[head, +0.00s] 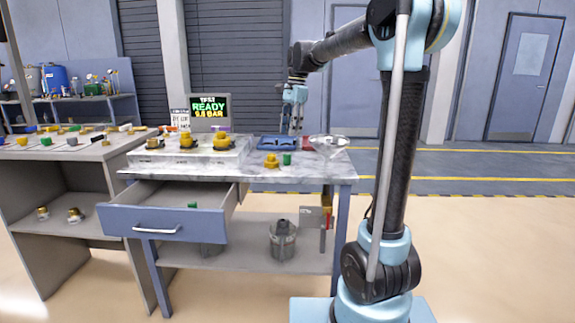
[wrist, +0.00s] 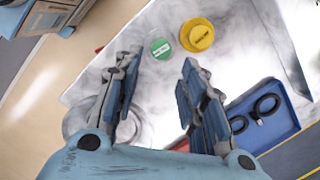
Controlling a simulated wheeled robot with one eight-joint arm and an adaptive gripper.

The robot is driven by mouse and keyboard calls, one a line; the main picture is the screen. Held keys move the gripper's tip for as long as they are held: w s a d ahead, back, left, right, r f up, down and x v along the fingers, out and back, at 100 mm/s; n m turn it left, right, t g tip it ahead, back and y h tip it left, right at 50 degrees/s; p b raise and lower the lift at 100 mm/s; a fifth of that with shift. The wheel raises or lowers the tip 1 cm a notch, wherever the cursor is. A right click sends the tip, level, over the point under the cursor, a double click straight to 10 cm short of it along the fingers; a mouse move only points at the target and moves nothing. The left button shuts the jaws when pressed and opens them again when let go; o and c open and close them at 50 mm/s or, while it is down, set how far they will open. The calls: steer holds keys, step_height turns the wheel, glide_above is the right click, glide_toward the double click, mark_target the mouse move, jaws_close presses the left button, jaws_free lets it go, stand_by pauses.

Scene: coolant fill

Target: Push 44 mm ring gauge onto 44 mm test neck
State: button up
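My gripper (head: 292,124) hangs fingers-down above the back of the marble-topped bench. In the wrist view its two fingers (wrist: 162,62) are spread wide with nothing between them. A blue tray (head: 268,143) lies just left of the gripper. In the wrist view the tray (wrist: 287,123) holds two dark rings (wrist: 267,104), right of the right finger. These may be ring gauges; no size is readable. A pale test fixture (head: 190,156) carries several fittings, including yellow-topped ones (head: 221,141). I cannot tell which is the 44 mm neck.
A yellow cap (wrist: 197,35) and a green cap (wrist: 160,48) stand on the bench. A clear funnel-like dish (head: 329,144) is at its right end. A display (head: 209,108) reads READY. A drawer (head: 166,218) stands open below. Marble near the front right is clear.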

mark_target(287, 156)
steer(key=f, duration=0.3)
steer(key=a+f, duration=0.1)
steer(key=f, duration=0.7)
steer(key=shift+s+a+f, duration=0.2)
steer(key=shift+s, duration=0.1)
steer(key=c, duration=0.9)
